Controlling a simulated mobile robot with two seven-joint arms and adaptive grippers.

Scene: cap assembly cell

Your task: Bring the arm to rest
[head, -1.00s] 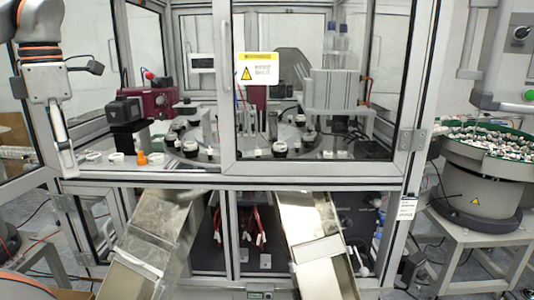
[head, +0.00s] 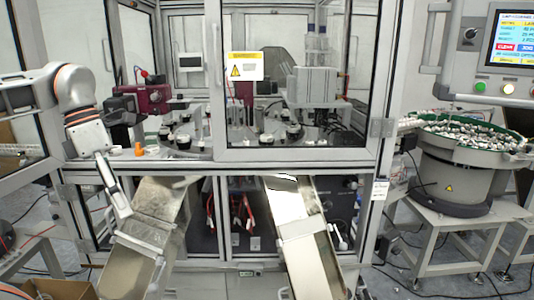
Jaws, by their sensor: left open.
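My left arm comes in from the left, white and grey with orange rings. My left gripper (head: 120,203) points down at the front left of the cell, beside the top of the left metal chute (head: 158,203). It is open, with no object seen between its fingers, though they show nearly edge-on. My right gripper is not in view.
The cell's framed glass door (head: 295,80) with a yellow warning label (head: 244,66) covers the middle. Inside is a round table with several black and white parts. A right chute (head: 300,220) slopes down in front. A bowl feeder (head: 460,160) stands at right. A cardboard box (head: 62,289) is at lower left.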

